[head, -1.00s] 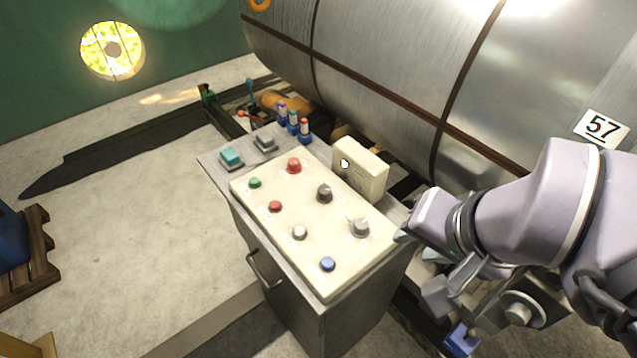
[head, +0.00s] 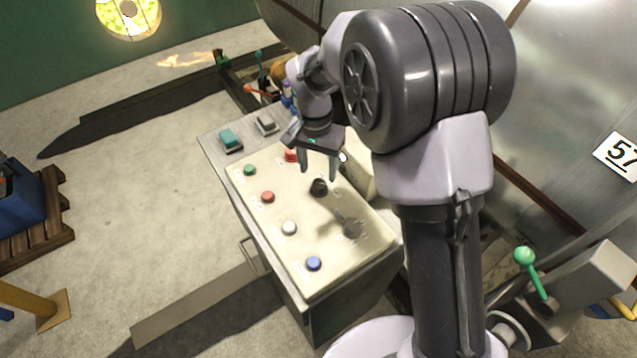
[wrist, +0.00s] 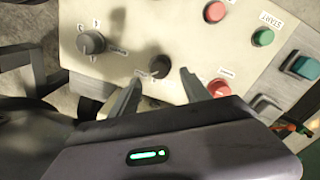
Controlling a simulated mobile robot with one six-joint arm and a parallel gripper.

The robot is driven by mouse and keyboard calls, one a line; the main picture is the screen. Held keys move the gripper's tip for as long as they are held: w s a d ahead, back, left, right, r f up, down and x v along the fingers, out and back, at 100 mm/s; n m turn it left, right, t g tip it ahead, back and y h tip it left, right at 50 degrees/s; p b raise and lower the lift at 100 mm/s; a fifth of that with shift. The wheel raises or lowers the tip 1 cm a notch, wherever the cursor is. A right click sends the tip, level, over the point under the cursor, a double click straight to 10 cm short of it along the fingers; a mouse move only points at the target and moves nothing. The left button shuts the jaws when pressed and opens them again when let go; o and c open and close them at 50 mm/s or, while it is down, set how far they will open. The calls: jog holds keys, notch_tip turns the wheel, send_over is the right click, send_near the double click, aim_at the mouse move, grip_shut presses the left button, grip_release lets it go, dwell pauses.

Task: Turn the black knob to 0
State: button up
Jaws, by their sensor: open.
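The black knob (head: 318,187) sits on the cream panel (head: 330,263) of the control cabinet, beside a grey knob (head: 352,228). In the wrist view the black knob (wrist: 160,74) lies between and just beyond my fingertips, with a dark pointer and a small label at its left that I cannot read. My gripper (head: 319,176) is open and empty above the panel, its fingers pointing down near the knob. In the wrist view my gripper (wrist: 168,82) has one finger on each side of the knob, apart from it as far as I can tell.
A cream box (head: 357,178) stands at the panel's back edge, partly hidden by my arm. Teal (head: 230,138) and grey switches sit at the far end.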

aim_at(319, 183)
notch_tip(319, 183, down, 5)
jog(key=shift+d+f+b, duration=0.1)
jog(key=shift+b, duration=0.5)
jog(key=shift+c, duration=0.2)
grip_shut()
jog(key=shift+n, duration=0.3)
jog(key=n+p, duration=0.2)
jog(key=n, duration=0.1)
jog(key=shift+s, duration=0.1)
jog(key=n+p, duration=0.2)
jog(key=n, duration=0.3)
jog(key=shift+n, duration=0.3)
